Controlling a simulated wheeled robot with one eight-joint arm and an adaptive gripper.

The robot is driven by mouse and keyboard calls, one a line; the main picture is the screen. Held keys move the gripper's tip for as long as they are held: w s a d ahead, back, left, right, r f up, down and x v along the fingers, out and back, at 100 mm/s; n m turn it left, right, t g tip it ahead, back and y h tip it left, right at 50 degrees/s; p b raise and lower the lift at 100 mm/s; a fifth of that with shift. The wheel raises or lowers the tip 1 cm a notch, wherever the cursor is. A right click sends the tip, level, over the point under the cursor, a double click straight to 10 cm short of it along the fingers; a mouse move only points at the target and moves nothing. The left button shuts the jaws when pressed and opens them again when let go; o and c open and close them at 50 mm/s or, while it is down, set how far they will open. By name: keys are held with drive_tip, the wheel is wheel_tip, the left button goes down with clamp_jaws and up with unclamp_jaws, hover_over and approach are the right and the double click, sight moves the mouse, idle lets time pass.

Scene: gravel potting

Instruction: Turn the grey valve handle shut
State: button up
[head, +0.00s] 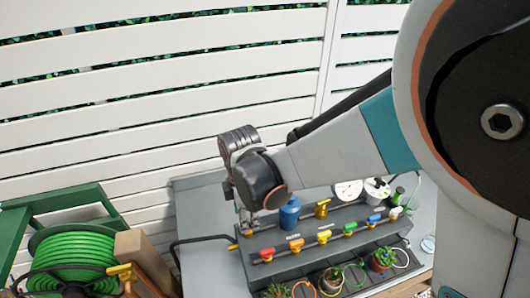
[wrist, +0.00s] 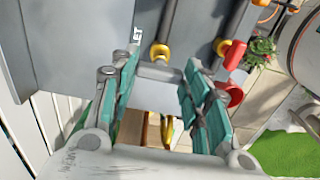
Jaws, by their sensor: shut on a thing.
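The grey valve handle (wrist: 160,72) is a short grey bar in the wrist view, lying crosswise between my fingertips. My gripper (wrist: 152,76) has teal-padded fingers on either side of it and is shut on it. In the head view my gripper (head: 247,227) is small and partly hidden by my wrist, at the left end of the grey valve stand (head: 305,243). I cannot make out the grey handle there. A yellow fitting (wrist: 160,50) sits just beyond the bar in the wrist view, on a dark pipe.
Several coloured valves line the stand, including an orange one (head: 295,243). A blue canister (head: 289,213) and a gauge (head: 348,190) stand behind them. Potted plants (head: 383,258) are in front. A green hose reel (head: 75,260) is left. A white slatted fence (head: 150,100) stands behind.

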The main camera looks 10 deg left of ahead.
drive_tip(key=shift+m, duration=0.4)
drive_tip(key=m+b, duration=0.1)
drive_tip(key=m, duration=0.2)
drive_tip(key=shift+f+m, duration=0.1)
drive_tip(key=shift+m, duration=0.2)
drive_tip(key=m+b, duration=0.1)
drive_tip(key=m, duration=0.3)
drive_tip(key=shift+m, duration=0.3)
drive_tip(key=m, duration=0.4)
drive_tip(key=shift+m+b, duration=0.3)
drive_tip(key=shift+b, duration=0.1)
drive_tip(key=shift+m, duration=2.2)
drive_tip(key=o, duration=1.1)
drive_tip(key=shift+c, duration=0.2)
